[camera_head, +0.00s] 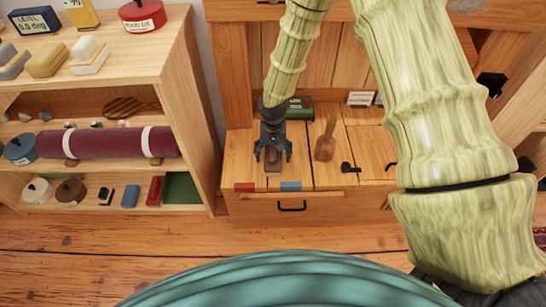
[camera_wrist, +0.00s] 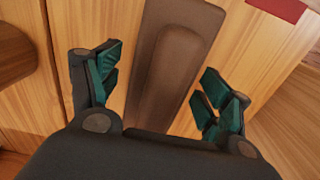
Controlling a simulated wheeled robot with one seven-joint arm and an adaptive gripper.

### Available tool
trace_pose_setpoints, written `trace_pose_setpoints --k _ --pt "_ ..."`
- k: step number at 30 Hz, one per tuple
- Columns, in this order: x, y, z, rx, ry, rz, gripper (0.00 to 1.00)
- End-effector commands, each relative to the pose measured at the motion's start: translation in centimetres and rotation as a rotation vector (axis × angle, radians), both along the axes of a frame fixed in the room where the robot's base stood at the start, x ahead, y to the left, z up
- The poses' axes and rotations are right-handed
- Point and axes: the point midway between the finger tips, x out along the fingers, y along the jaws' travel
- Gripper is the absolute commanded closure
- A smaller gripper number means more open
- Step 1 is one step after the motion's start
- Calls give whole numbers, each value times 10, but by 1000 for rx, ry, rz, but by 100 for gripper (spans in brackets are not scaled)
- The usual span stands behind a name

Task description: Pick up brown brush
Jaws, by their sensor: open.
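A brown brush (camera_wrist: 172,62), a flat block with a raised rounded grip, lies on the wooden bench top between my open fingers in the wrist view. In the head view only a small part of the brush (camera_head: 273,168) shows below my gripper. My gripper (camera_head: 273,154) points down over it. In the wrist view my gripper (camera_wrist: 163,90) has a green-padded finger on each side of the brush, with visible gaps. It is empty.
A green box (camera_head: 299,107) is behind. A loaded shelf (camera_head: 190,70) stands left.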

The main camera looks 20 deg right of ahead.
Motion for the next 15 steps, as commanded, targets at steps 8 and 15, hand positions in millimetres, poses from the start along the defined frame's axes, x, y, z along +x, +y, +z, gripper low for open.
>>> trace_pose_setpoints --k 8,15 --pt "0 0 -4 0 -1 1 21" --pt "0 0 -4 0 -1 1 58"
